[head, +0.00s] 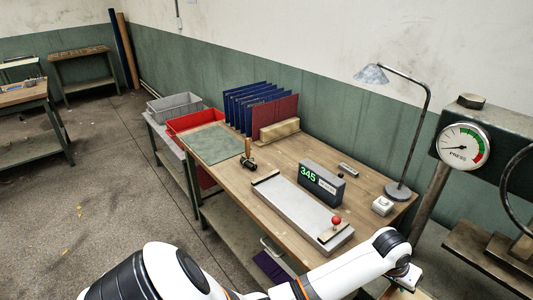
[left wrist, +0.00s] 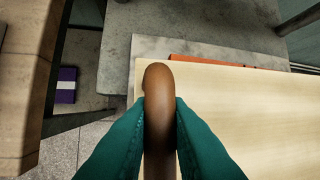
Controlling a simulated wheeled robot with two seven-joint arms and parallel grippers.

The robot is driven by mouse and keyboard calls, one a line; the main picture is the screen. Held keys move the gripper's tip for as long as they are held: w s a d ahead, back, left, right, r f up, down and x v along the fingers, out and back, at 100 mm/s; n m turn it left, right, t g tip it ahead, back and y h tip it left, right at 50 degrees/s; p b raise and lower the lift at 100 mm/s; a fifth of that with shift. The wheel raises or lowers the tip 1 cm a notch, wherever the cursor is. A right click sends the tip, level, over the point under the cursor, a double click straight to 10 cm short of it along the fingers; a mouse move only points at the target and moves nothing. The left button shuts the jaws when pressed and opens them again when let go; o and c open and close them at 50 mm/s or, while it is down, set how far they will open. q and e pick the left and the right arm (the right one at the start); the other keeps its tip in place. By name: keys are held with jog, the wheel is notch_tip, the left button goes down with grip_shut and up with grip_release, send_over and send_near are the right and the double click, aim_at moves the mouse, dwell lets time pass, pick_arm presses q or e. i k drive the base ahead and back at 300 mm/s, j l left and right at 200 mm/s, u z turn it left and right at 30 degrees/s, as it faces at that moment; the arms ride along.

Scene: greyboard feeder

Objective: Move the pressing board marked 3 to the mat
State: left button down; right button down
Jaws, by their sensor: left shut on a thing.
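In the left wrist view, my left gripper (left wrist: 160,120) has teal fingers shut on a brown rounded handle (left wrist: 158,78). The handle stands over a pale wooden board (left wrist: 250,110); no number shows on it. In the head view my left gripper (head: 407,279) is at the bottom right, beyond the table's right front corner, with little of the board visible. The green mat (head: 214,144) lies flat at the table's far left end, well away from this gripper. My right gripper is in neither view.
The wooden table (head: 260,205) holds a grey plate (head: 300,212) with a red knob, a display reading 345 (head: 321,182), a lamp (head: 398,190), upright blue boards (head: 250,103) and a small brown-handled tool (head: 248,155). A press gauge (head: 464,146) stands right. An orange strip (left wrist: 210,61) lies behind the pale board.

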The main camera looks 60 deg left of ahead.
aim_at(212, 142)
jog(key=k+j+u, duration=0.1)
jog(key=k+u, duration=0.15)
jog(key=k, duration=0.4)
jog(key=i+j+u, duration=0.1)
jog(key=u, duration=2.6)
jog(key=i+l, duration=0.2)
jog(key=i, duration=0.25)
jog(key=i+l+u, duration=0.1)
jog(key=i+l, duration=0.15)
jog(key=i, duration=0.15)
jog(key=i+l, duration=0.25)
jog(key=i, duration=2.8)
jog(key=i+z, duration=0.1)
jog(key=z, duration=0.3)
jog(key=i+z, duration=0.1)
jog(key=z, duration=0.25)
jog(key=i+z, duration=0.1)
jog(key=z, duration=1.75)
